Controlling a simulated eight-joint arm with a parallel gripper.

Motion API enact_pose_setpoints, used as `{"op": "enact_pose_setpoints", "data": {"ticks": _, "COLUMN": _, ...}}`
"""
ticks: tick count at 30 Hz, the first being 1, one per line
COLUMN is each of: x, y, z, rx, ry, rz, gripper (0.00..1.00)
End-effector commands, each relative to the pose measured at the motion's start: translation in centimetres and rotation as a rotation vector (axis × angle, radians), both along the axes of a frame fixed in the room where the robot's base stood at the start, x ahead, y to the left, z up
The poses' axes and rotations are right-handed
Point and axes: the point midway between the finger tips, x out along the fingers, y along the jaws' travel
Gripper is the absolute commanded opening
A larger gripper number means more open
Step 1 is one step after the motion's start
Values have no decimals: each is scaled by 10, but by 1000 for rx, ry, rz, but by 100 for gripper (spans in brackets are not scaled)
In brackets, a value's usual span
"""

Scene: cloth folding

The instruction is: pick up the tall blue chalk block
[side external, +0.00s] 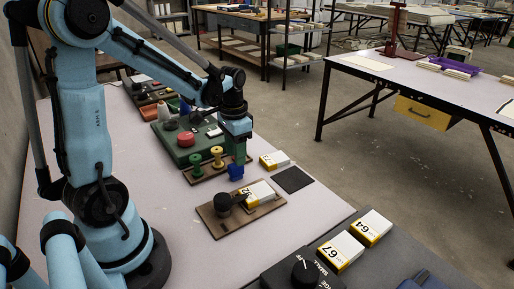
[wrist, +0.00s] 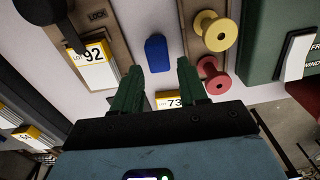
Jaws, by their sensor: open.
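The blue chalk block (side external: 236,172) stands on the pale tabletop beside the spool board in the side view. In the wrist view the blue block (wrist: 157,53) shows beyond my fingertips, roughly centred between them. My gripper (side external: 238,158) is over the block, pointing down, with its dark green fingers spread apart in the wrist view (wrist: 158,72). Nothing is held between them. In the side view the fingertips are close to the block's top; whether they touch or straddle it cannot be told.
A brown board with a black knob (side external: 223,206) and a lot 92 box (wrist: 92,62) flanks the block. Yellow (wrist: 214,31) and red (wrist: 213,76) spools stand on the other side. A lot 73 box (side external: 273,161) and dark pad (side external: 294,180) lie nearby.

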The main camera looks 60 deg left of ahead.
Motion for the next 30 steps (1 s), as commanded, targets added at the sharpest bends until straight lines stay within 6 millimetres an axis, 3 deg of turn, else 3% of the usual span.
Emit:
{"op": "enact_pose_setpoints", "data": {"ticks": 7, "x": -1, "y": 0, "z": -11, "rx": 0, "ry": 0, "rz": 0, "gripper": 43}}
{"op": "enact_pose_setpoints", "data": {"ticks": 18, "x": -3, "y": -2, "z": -51, "rx": 0, "ry": -1, "rz": 0, "gripper": 43}}
{"op": "enact_pose_setpoints", "data": {"ticks": 29, "x": -3, "y": -2, "z": -56, "rx": 0, "ry": 0, "rz": 0, "gripper": 43}}
{"op": "enact_pose_setpoints", "data": {"ticks": 30, "x": -3, "y": -2, "z": -56, "rx": 0, "ry": 0, "rz": 0, "gripper": 36}}
